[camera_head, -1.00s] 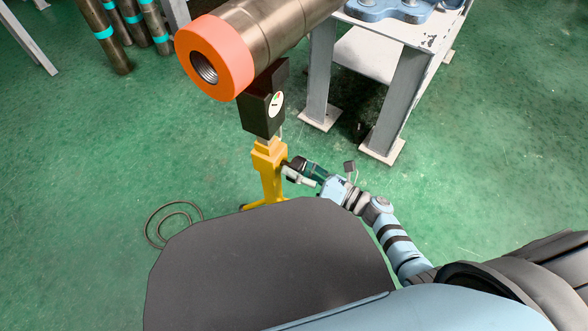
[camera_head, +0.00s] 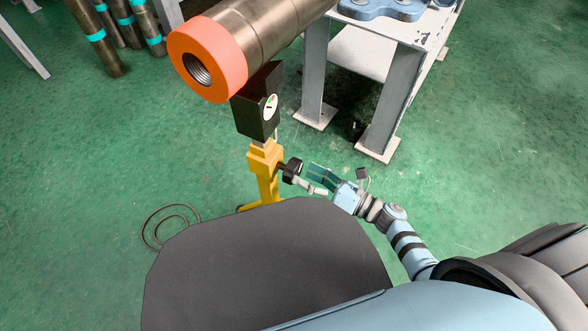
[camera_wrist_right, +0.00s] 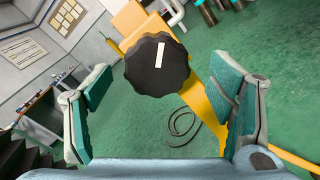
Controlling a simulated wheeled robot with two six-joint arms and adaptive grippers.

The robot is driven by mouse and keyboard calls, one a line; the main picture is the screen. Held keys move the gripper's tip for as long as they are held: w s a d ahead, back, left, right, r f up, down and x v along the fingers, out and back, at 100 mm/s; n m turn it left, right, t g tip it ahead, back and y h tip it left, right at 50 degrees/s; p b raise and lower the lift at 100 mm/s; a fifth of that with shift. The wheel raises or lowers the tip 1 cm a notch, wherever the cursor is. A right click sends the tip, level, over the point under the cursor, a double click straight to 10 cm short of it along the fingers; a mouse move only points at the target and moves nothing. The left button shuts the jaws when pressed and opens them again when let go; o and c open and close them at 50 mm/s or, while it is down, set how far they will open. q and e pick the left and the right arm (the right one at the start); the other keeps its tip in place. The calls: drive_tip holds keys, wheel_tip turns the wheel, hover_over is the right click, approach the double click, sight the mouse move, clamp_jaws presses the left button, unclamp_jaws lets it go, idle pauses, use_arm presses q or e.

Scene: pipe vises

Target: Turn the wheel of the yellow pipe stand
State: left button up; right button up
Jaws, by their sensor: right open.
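The yellow pipe stand (camera_head: 264,172) stands on the green floor, with a black block and a dial on top of it. Its black wheel (camera_head: 292,171) sticks out to the right. In the right wrist view the black wheel (camera_wrist_right: 157,64) has a scalloped rim and a white mark, tilted a little from vertical. My right gripper (camera_head: 308,177) is open, just right of the wheel and apart from it. In the right wrist view its two teal-padded fingers (camera_wrist_right: 160,92) are spread wide, with the wheel ahead between them. My left gripper is not in view.
A steel pipe with an orange end (camera_head: 208,59) lies above the stand. A grey metal table (camera_head: 390,95) stands behind at the right. A coiled cable (camera_head: 170,227) lies on the floor at the left. Several dark pipes (camera_head: 120,30) stand at the upper left.

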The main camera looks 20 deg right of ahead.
drive_tip(key=v, duration=0.8)
drive_tip(key=shift+w, duration=0.1)
idle(0.9)
